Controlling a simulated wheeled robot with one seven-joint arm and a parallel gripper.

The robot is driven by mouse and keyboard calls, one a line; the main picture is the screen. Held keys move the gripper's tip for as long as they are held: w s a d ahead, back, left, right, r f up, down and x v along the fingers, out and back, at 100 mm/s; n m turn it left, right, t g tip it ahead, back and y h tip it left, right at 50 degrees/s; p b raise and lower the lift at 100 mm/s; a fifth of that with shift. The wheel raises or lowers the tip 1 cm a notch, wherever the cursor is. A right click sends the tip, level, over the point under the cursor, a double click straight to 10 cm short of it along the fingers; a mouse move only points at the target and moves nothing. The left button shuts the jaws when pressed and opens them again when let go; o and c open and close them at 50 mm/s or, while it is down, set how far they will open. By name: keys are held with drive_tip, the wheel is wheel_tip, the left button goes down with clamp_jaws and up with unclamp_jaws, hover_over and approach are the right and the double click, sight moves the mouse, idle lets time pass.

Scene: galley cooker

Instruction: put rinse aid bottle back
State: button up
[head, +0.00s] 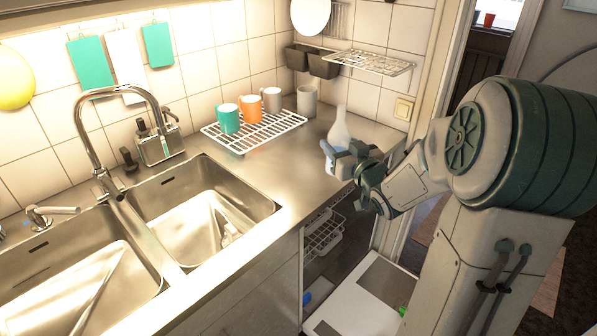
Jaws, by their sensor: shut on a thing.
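The white bottle (340,129), which I take for the rinse aid bottle, shows in the head view near the right end of the steel counter. It looks upright, with a narrow neck on top. My gripper (341,152) is shut on its lower part, and the fingers hide its base. I cannot tell whether the base touches the counter. Under the counter's right end is an open space with a wire rack (323,236).
A double sink (205,208) with a tap (98,150) fills the left. A white wire drying rack (240,147) holds several mugs behind the bottle. A wall shelf (368,62) hangs above. A white panel (365,305) lies low, below the counter. Bare counter lies between sink and bottle.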

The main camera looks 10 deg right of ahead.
drive_tip(key=shift+w+a+f+p, duration=0.15)
drive_tip(key=shift+w+a+f, duration=1.15)
drive_tip(key=shift+f, duration=0.4)
drive_tip(key=shift+w+a+f+p, duration=0.1)
drive_tip(key=shift+w+a+f, duration=1.2)
drive_tip(key=shift+f, duration=0.4)
drive_tip(key=shift+w+a+f+p, duration=0.15)
drive_tip(key=shift+w+a+f, duration=1.1)
drive_tip(key=shift+f, duration=0.45)
drive_tip(key=shift+f+b, duration=0.2)
drive_tip(key=shift+b, duration=0.1)
drive_tip(key=o, duration=1.1)
